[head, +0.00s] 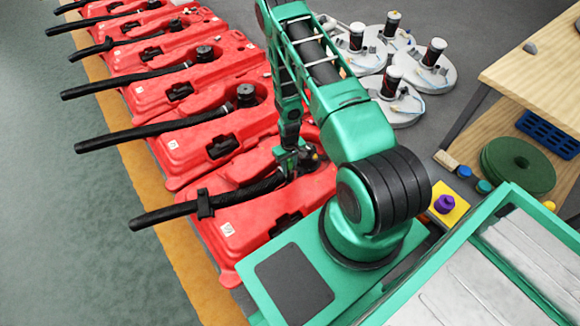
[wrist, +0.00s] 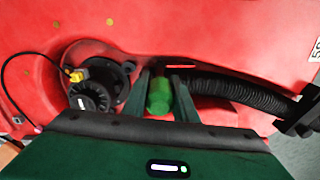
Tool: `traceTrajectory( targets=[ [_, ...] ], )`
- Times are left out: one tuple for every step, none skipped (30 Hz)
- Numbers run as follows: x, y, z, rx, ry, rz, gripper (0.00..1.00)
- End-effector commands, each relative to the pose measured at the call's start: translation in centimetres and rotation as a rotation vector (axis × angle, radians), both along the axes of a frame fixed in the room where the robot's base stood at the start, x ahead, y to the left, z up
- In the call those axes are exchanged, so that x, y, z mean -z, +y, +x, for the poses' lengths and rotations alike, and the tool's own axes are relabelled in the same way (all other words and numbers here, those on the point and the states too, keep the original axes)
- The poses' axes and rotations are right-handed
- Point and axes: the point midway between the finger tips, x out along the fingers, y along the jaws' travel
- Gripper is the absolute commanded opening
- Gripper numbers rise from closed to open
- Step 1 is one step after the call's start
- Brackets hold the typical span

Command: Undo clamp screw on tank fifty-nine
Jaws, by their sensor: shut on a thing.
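A red tank (head: 240,215), nearest in the row, lies under my gripper (head: 292,168); its red top fills the wrist view (wrist: 210,35). A label at the right edge there is cut off, so I cannot read the full number. In the wrist view my gripper (wrist: 160,92) points down at the tank, its two dark green fingers closed on a bright green screw knob (wrist: 159,100) between them. The knob sits by the inner end of the black ribbed hose (wrist: 235,92). The clamp itself is mostly hidden by the fingers and palm.
A black round fitting (wrist: 92,88) with a yellow plug and thin cable stands left of the fingers. A black holder (wrist: 300,112) grips the hose at right. More red tanks (head: 195,130) stand behind. A wooden workbench (head: 530,80) stands at right; open floor lies left.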

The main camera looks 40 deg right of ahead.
Motion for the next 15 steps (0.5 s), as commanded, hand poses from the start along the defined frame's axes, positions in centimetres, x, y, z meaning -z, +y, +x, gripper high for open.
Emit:
traceTrajectory(
  targets=[
    [0.00,0.06,0.02,-0.020,0.000,0.001,0.00],
    [0.00,0.07,0.02,-0.028,0.000,0.001,0.00],
    [0.00,0.07,0.02,-0.034,0.000,0.001,0.00],
    [0.00,0.07,0.02,-0.035,0.000,0.001,0.00],
    [0.00,0.07,0.02,-0.034,0.000,0.001,0.00],
    [0.00,0.06,0.02,-0.034,0.000,0.001,0.00],
    [0.00,0.06,0.02,-0.033,0.000,0.001,0.00],
    [0.00,0.06,0.02,-0.033,0.000,0.001,0.00],
    [0.00,0.05,0.02,-0.033,0.000,0.001,0.00],
    [0.00,0.05,0.02,-0.033,0.000,0.001,0.00],
    [0.00,0.05,0.02,-0.038,0.000,0.001,0.00],
    [0.00,0.05,0.02,-0.052,0.000,0.001,0.00],
    [0.00,0.06,0.02,-0.072,0.000,0.000,0.00],
    [0.00,0.05,0.02,-0.097,0.000,0.000,0.00],
    [0.00,0.00,0.01,-0.141,0.000,-0.001,0.00]
  ],
)
